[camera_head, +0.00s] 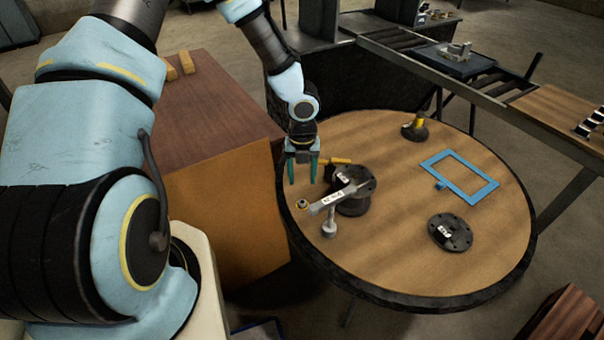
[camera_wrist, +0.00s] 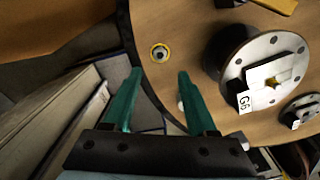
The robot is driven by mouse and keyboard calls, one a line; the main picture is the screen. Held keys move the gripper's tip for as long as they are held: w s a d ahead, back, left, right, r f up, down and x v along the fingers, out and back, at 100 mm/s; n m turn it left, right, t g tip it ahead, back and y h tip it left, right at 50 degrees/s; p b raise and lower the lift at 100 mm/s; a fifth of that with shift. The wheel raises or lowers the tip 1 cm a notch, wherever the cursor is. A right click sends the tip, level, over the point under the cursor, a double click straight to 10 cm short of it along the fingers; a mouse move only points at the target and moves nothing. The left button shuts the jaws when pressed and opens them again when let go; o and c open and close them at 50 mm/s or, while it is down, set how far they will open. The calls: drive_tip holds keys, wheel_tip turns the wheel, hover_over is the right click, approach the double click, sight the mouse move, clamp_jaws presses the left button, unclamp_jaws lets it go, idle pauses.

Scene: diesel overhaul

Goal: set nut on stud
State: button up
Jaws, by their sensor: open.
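A small nut (camera_head: 302,203) lies on the round table near its left edge. In the wrist view it shows as a small ring with a yellowish rim (camera_wrist: 160,53), just beyond and between the fingertips. My gripper (camera_head: 303,182) has teal fingers pointing down and stands open and empty above the table's left edge. It is open in the wrist view too (camera_wrist: 160,73), with the nut apart from both fingers.
The round table (camera_head: 400,265) also holds a small grey post (camera_head: 329,226), a dark flange disc (camera_head: 450,232), a blue frame (camera_head: 435,166) and a yellow-topped dark item (camera_head: 414,128). A wooden cabinet (camera_head: 225,185) stands close on the left. The table's front is clear.

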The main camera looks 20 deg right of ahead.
drive_tip(key=shift+f+b, duration=3.35)
drive_tip(key=shift+f, duration=0.05)
drive_tip(key=shift+f+b, duration=0.45)
drive_tip(key=shift+f, duration=0.65)
clamp_jaws()
drive_tip(key=w+a+r+m+t+p, duration=0.1)
drive_tip(key=w+r+m+p, duration=0.1)
drive_tip(key=r+p, duration=0.5)
drive_tip(key=shift+w+r+m+h, duration=0.3)
drive_tip(key=shift+w+r, duration=0.2)
drive_tip(key=shift+r, duration=1.45)
